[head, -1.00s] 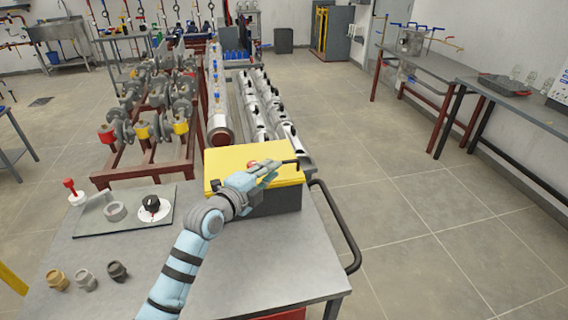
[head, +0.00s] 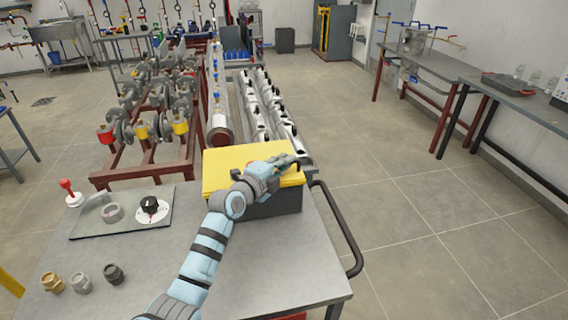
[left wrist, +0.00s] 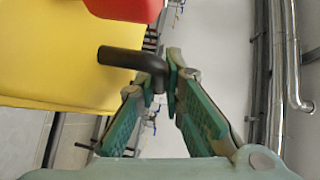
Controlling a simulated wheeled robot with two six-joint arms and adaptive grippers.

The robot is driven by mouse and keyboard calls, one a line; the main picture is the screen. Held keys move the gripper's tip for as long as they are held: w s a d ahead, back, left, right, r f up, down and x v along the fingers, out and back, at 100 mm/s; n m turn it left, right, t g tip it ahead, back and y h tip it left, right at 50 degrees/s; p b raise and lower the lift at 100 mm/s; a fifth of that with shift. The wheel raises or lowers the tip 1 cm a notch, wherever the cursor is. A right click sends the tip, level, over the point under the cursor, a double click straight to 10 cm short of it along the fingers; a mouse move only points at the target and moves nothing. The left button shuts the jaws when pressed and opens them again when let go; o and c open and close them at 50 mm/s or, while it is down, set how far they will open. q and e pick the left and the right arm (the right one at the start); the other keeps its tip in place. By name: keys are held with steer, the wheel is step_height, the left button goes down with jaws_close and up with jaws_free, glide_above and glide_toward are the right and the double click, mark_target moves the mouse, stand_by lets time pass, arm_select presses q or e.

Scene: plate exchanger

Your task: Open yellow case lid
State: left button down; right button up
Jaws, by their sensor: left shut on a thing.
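The yellow case lid (head: 228,160) lies flat on the dark grey case body (head: 275,205), at the back right of the grey table. In the left wrist view the yellow lid (left wrist: 60,50) fills the upper left, with a red part (left wrist: 125,8) on it. A black bent handle (left wrist: 125,60) sticks out from the lid, its end between my fingers. My left gripper (head: 288,162) reaches over the lid's right side, and it also shows in the left wrist view (left wrist: 167,75), shut on the black handle. It hides part of the lid in the head view. My right gripper is not in view.
A grey plate (head: 125,215) with fittings lies left of the case. Several pipe fittings (head: 80,282) stand at the table's front left. A black rail (head: 345,235) runs along the table's right edge. Racks of valves and pipes stand behind. The floor at right is clear.

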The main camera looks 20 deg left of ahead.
arm_select(q)
steer(key=shift+r, duration=0.1)
steer(key=shift+w+a+r+p, duration=0.1)
steer(key=shift+r+p, duration=0.35)
steer(key=shift+p, duration=0.2)
steer(key=r+p, duration=0.1)
steer(key=w+r+n+g+p, duration=0.1)
steer(key=a+r+g+p, duration=0.1)
steer(key=p, duration=0.1)
steer(key=shift+w+r+n, duration=0.15)
steer(key=shift+r+n, duration=0.15)
steer(key=shift+r, duration=0.1)
steer(key=shift+w+a+r+n+g+h, duration=0.1)
steer(key=shift+w+a+r+n+g, duration=0.2)
steer(key=shift+w+r, duration=0.35)
steer(key=shift+w+a+r+n+g+h, duration=0.15)
steer(key=shift+w+a+r+g, duration=0.3)
steer(key=shift+r, duration=0.25)
steer(key=shift+w+a+r+n+g+h, duration=0.1)
steer(key=shift+w+a+r+n+g, duration=0.2)
steer(key=shift+w+r, duration=0.4)
